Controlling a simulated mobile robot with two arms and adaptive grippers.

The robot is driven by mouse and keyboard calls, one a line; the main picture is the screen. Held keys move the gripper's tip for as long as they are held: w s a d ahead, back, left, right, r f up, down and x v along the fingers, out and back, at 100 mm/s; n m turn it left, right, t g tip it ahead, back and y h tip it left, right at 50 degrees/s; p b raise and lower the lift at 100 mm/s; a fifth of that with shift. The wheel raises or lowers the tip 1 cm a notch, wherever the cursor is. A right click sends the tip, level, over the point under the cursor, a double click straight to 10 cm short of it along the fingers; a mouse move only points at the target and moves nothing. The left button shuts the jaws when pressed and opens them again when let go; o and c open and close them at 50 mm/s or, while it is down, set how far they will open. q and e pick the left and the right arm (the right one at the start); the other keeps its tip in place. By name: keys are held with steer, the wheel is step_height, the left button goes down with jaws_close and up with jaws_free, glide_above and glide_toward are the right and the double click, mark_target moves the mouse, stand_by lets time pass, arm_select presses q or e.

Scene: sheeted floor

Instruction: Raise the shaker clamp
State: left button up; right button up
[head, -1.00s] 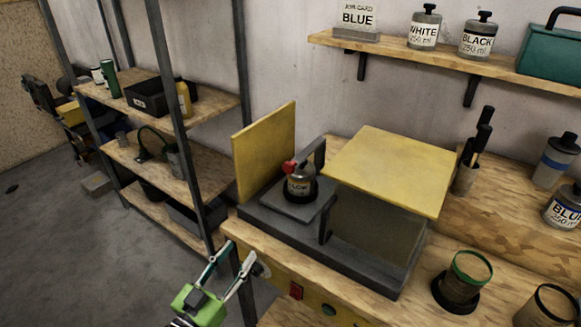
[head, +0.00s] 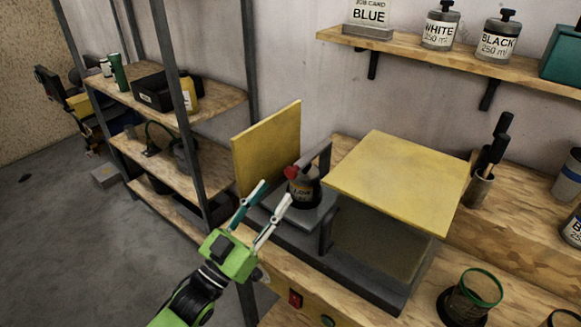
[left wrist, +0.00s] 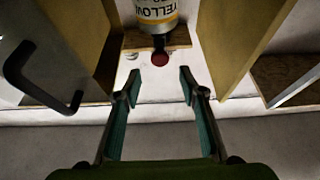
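In the left wrist view the can (left wrist: 155,10) appears upside down, with the red knob (left wrist: 160,59) just beyond my fingers. My left gripper (head: 275,191) is open and empty in front of the clamp, its fingertips (left wrist: 160,74) short of the knob. My right gripper is not in view.
A yellow panel (head: 400,180) covers the shaker's right part. A dark bar handle (left wrist: 35,80) shows at the left of the wrist view. A metal shelf rack (head: 170,110) stands at the left. A green-rimmed cup (head: 470,298) and a tool holder (head: 480,188) stand on the bench.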

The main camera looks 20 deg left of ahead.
mark_target(289, 174)
arm_select(q)
steer(key=p+x, duration=0.1)
steer(key=x, duration=0.6)
steer(key=shift+w+p, duration=0.1)
steer(key=shift+p, duration=0.25)
steer(key=shift+w+d+r, duration=0.1)
steer(key=shift+w+d, duration=0.1)
steer(key=shift+w, duration=0.2)
